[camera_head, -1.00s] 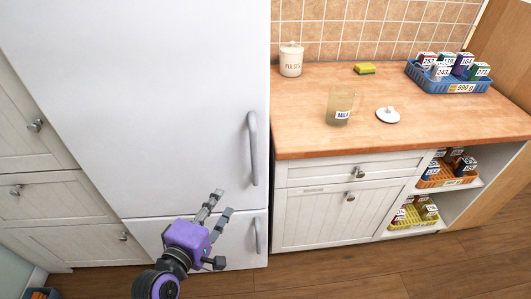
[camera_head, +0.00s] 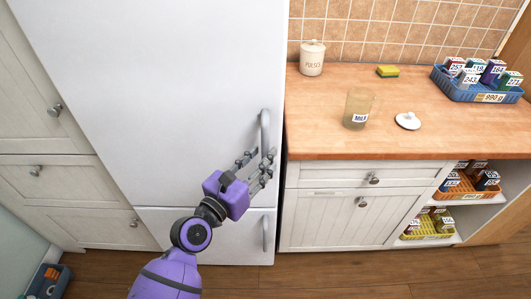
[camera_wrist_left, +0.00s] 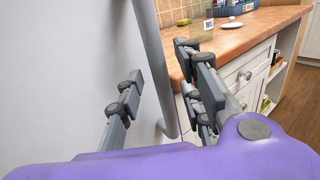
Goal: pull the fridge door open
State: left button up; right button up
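The white fridge door (camera_head: 150,90) is shut and fills the left and middle of the head view. Its long grey vertical handle (camera_head: 265,128) is near the door's right edge. My left gripper (camera_head: 260,160) is open at the lower part of this handle. In the left wrist view the handle (camera_wrist_left: 150,50) runs between the two spread fingers of my left gripper (camera_wrist_left: 158,68). I cannot tell whether either finger touches it. My right gripper is not in view.
A smaller lower door (camera_head: 240,225) with its own handle sits below. A wooden counter (camera_head: 400,140) right of the fridge holds a jar (camera_head: 358,108), a white lid (camera_head: 407,121), a canister (camera_head: 312,58), a sponge and a blue crate. Drawers (camera_head: 70,185) stand left.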

pick_arm(q)
jog(key=shift+x, duration=1.3)
grip_shut()
